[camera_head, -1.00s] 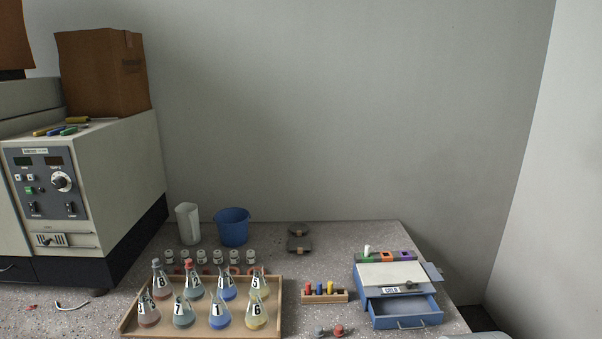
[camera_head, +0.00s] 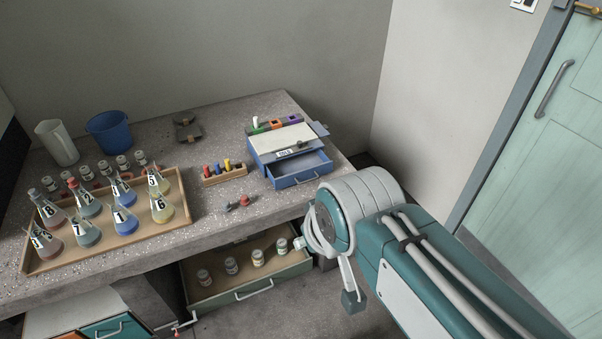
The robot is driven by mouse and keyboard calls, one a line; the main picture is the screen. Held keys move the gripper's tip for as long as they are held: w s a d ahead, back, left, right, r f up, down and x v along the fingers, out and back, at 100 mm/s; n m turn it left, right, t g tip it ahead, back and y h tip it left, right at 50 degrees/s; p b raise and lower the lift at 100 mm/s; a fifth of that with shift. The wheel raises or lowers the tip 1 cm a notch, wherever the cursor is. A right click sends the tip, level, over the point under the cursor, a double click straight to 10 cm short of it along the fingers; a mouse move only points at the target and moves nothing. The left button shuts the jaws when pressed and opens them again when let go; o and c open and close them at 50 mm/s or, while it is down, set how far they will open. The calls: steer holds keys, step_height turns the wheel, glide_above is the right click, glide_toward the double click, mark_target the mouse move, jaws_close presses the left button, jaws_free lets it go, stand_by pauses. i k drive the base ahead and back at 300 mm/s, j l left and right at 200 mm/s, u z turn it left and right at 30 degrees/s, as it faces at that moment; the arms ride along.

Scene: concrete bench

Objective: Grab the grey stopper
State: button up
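The grey stopper (camera_head: 227,207) lies on the speckled bench top near its front edge, right of the flask tray. A red stopper (camera_head: 244,201) lies close beside it on the right. My arm (camera_head: 400,250) enters from the lower right, in front of the bench and well right of the grey stopper. The end of the arm is partly hidden behind its own round joint. A dark block on a pale link (camera_head: 352,300) hangs below that joint. I cannot make out the fingers clearly, nor whether they are open or shut. Nothing touches the grey stopper.
A wooden tray (camera_head: 190,221) of numbered flasks stands left. A rack (camera_head: 224,177) of coloured pegs is behind the stoppers. A blue box (camera_head: 262,160) with its drawer (camera_head: 300,177) open stands right. Below, an open bench drawer (camera_head: 245,285) holding several jars juts out.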

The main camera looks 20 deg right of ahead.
mark_target(226, 206)
steer(key=i+l+u, duration=0.15)
steer(key=i+u, duration=0.25)
steer(key=i+l+u, duration=0.2)
steer(key=u, duration=0.2)
steer(key=i+l+u, duration=0.25)
steer(key=u, duration=0.15)
